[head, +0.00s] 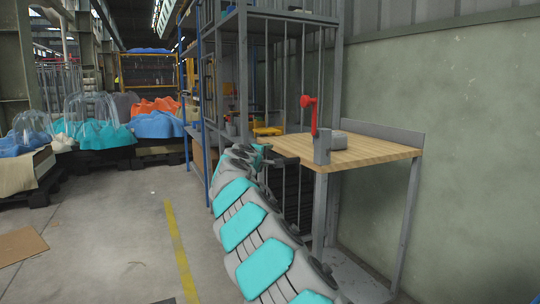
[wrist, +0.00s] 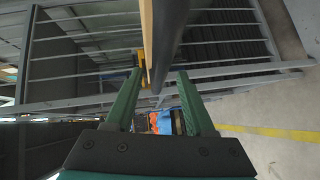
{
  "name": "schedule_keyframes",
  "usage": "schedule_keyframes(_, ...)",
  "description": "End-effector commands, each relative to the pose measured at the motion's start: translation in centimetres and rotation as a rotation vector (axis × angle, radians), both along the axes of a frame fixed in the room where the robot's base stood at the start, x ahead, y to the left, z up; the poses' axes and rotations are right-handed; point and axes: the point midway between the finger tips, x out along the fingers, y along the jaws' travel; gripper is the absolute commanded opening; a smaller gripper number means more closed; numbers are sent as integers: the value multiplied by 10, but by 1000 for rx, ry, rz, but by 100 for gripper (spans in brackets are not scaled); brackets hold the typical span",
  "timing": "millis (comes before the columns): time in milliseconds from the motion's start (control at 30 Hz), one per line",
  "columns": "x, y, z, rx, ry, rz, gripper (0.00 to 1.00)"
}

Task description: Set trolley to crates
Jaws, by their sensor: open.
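My gripper (head: 262,152) is at the near left corner of a wooden-topped bench (head: 365,152). In the wrist view its two green fingers (wrist: 160,103) are apart, with nothing clearly held. An edge of wood and dark grey (wrist: 150,40), probably the bench top, lies in line with the gap; I cannot tell whether it is between the fingers or beyond them. I cannot clearly make out a trolley or crates. A small yellow object (head: 267,131) shows behind the bench, partly hidden.
A grey clamp-like device with a red handle (head: 309,103) stands on the bench beside a grey block. A barred metal rack (head: 285,60) rises behind. Pallets with blue, teal and orange moulded pieces (head: 100,134) are at left. The floor with the yellow line (head: 178,245) is mostly clear.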

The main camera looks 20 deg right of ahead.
Motion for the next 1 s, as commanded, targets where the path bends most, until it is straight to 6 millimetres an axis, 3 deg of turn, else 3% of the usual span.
schedule_keyframes(333,18,-14,-4,3,0,3,54)
schedule_keyframes(867,22,-20,-4,2,-3,0,54)
schedule_keyframes(1000,22,-20,-4,2,-2,1,41)
